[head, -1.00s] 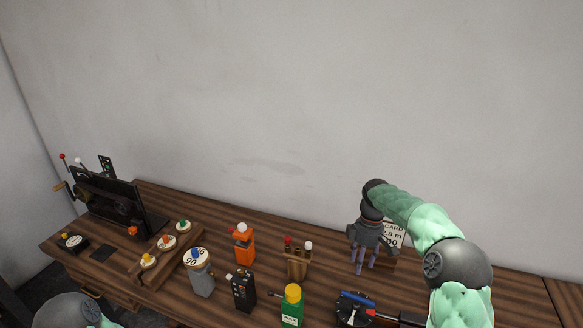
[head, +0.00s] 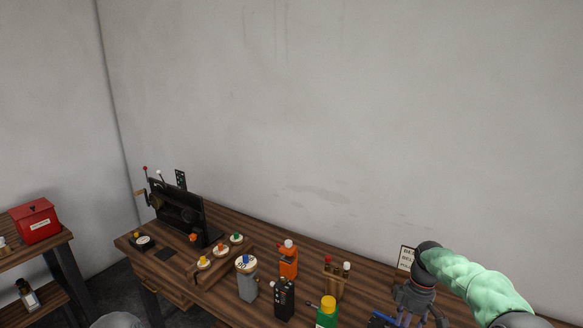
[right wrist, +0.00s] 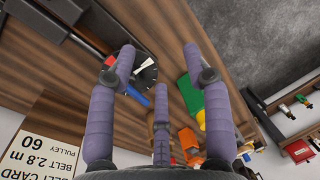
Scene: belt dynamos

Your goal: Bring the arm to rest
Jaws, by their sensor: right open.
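My right gripper (head: 408,317) is at the lower right of the head view, at the end of my green arm, above the bench's right part. In the right wrist view its purple fingers (right wrist: 160,82) are spread apart with nothing between them. They point down at the wooden bench (right wrist: 60,75). A green bottle (right wrist: 192,95) with a yellow cap and a black round dial (right wrist: 145,72) with a blue part lie below, seen past the fingers. The fingertips are cut off or hidden in the head view. My left gripper is not in view.
A belt card (head: 406,257) stands just left of my right wrist. A rack with red and white knobs (head: 334,284), an orange canister (head: 288,265), a grey cylinder (head: 247,285) and a black machine (head: 178,212) stand leftward. A red box (head: 36,222) sits on a side table.

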